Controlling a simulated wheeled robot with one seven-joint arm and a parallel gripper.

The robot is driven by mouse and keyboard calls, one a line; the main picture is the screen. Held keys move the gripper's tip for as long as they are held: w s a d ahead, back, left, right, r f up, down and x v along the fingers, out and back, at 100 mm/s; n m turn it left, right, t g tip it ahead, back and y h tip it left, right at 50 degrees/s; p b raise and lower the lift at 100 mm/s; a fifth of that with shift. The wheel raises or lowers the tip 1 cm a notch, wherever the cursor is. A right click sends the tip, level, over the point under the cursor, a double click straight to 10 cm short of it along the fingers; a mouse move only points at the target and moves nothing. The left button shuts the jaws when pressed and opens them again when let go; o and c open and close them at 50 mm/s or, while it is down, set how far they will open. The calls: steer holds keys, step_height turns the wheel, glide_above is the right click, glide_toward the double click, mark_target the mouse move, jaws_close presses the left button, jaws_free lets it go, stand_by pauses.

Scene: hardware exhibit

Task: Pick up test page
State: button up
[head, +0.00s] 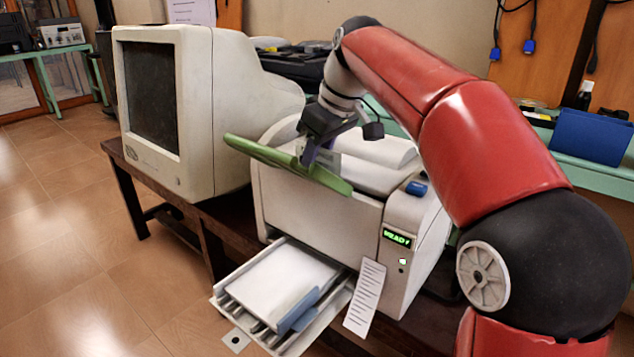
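My gripper (318,157) is over the top of the beige printer (308,208), at the raised green panel (290,165). Its fingers overlap the panel's edge in the picture. I cannot tell whether they are open, shut or touching it. A narrow white sheet with printed lines (365,297) hangs at the printer's lower front, beside the pulled-out paper tray (237,310). A blank white paper stack (282,280) lies in the tray. No sheet is clearly marked as the test page. My arm and gripper hide part of the printer's top.
A beige monitor (191,110) stands left of the printer on the dark wooden table (152,160). The printer's green display (396,238) is lit. A blue binder (591,137) stands on a green bench at the right. The tiled floor at left is clear.

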jaws_close()
stand_by(0.6)
